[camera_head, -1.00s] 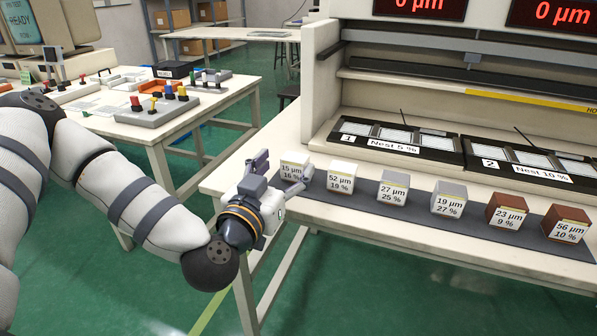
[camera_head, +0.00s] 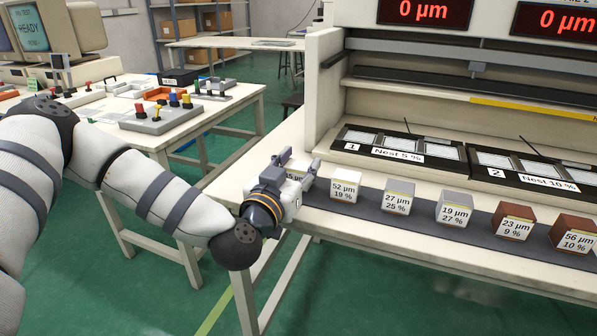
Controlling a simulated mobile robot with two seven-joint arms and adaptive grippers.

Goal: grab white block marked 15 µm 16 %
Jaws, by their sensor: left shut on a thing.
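The white block marked 15 µm 16 % (camera_head: 296,175) is at the left end of the dark strip on the bench, mostly hidden behind my left gripper; only part of its label shows. My left gripper (camera_head: 298,166) is shut on this block, with one finger on each side of it. I cannot tell whether the block is clear of the strip. My right gripper is out of view.
Along the dark strip (camera_head: 325,203) stand a white block marked 52 µm 19 % (camera_head: 345,187), two grey blocks (camera_head: 397,198) and two brown blocks (camera_head: 512,222). Behind are Nest 5 % (camera_head: 400,150) and Nest 10 % (camera_head: 530,172). A side table with controls (camera_head: 160,118) stands left.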

